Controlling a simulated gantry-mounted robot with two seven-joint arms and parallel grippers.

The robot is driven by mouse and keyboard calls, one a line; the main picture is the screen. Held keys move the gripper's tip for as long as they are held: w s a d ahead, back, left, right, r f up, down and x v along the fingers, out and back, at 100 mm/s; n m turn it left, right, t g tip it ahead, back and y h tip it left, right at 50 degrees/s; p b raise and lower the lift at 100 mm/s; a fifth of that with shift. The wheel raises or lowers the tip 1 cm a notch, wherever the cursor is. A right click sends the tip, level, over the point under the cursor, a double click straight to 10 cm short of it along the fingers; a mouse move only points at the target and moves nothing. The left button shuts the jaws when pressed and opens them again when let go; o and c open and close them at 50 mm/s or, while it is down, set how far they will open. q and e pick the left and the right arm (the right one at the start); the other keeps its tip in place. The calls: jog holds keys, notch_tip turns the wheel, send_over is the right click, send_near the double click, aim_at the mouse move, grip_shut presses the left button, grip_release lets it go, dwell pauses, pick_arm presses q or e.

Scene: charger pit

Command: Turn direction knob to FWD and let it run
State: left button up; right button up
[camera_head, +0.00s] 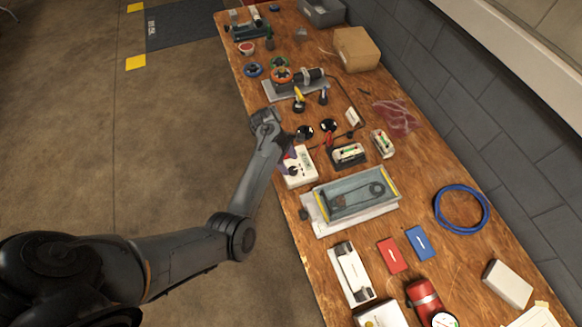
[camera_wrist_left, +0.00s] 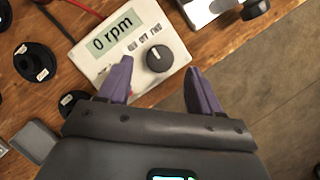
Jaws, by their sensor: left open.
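The white speed controller (camera_wrist_left: 130,50) fills the upper part of the left wrist view. Its display reads "0 rpm". The black round direction knob (camera_wrist_left: 159,58) sits on its face, beside several small labels too small to read surely. In the head view the controller (camera_head: 304,178) lies near the table's left edge. My left gripper (camera_wrist_left: 159,70) is open, with its purple fingers on either side of the knob in the picture. Whether they touch it cannot be told. In the head view the left gripper (camera_head: 287,147) is partly hidden by its wrist, over the controller. My right gripper is not in view.
Black discs (camera_head: 328,125) lie beyond the controller, with a red cable (camera_wrist_left: 83,8) near it. A tray-like rig with a belt (camera_head: 355,195) stands nearer on the table. Boxed meters (camera_head: 347,154) sit to the right. Open floor (camera_head: 170,150) lies left of the table.

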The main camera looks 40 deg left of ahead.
aim_at(293, 170)
pick_arm(q)
jog(key=shift+b+x, duration=0.3)
jog(key=shift+x, duration=1.3)
jog(key=c, duration=1)
